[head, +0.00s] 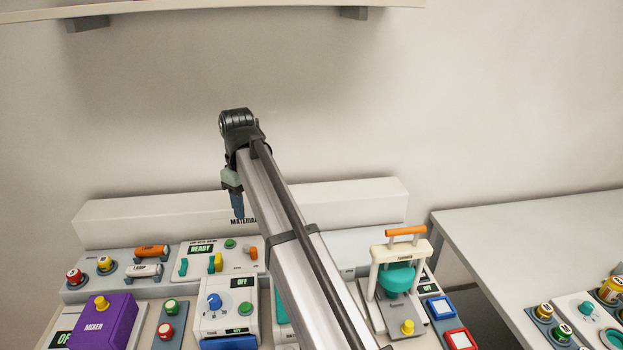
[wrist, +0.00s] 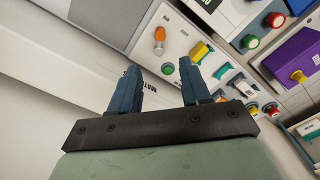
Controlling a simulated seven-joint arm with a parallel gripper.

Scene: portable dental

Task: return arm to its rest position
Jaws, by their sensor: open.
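My gripper (head: 238,207) hangs from the end of my arm in the head view, over the back of the bench near the long white box marked with letters beginning MATERIA. In the wrist view the two blue fingers of my gripper (wrist: 163,82) stand apart with nothing between their tips. My arm hides part of the bench's middle.
The long white box (head: 140,217) runs along the bench's back. A shelf (head: 240,6) hangs above. A grey side table (head: 540,230) has clear room at its back.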

